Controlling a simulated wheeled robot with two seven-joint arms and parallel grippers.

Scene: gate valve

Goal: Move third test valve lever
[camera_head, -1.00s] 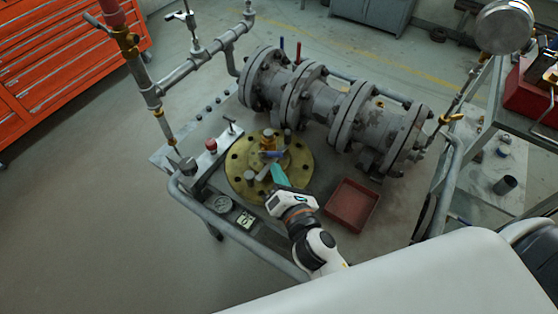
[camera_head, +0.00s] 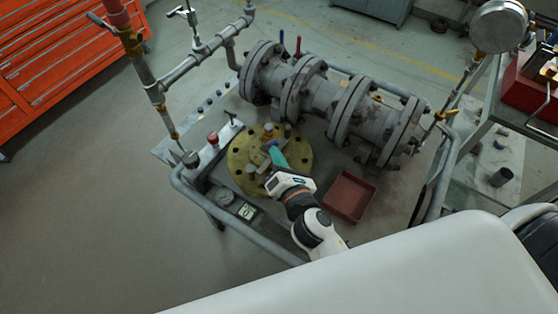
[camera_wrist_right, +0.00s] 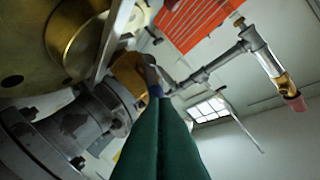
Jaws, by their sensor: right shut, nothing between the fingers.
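A yellow-brass flange (camera_head: 240,158) lies on the bench, with a small brass valve (camera_head: 268,131) on top. No label shows which lever is the third. My left gripper is not in view.
A large grey flanged pipe assembly (camera_head: 318,98) with a blue and a red lever stands behind the flange. A red tray (camera_head: 349,196) sits right of my arm. Vertical pipework (camera_head: 146,82) rises at left, and a bench rail (camera_head: 232,237) runs along the near edge.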

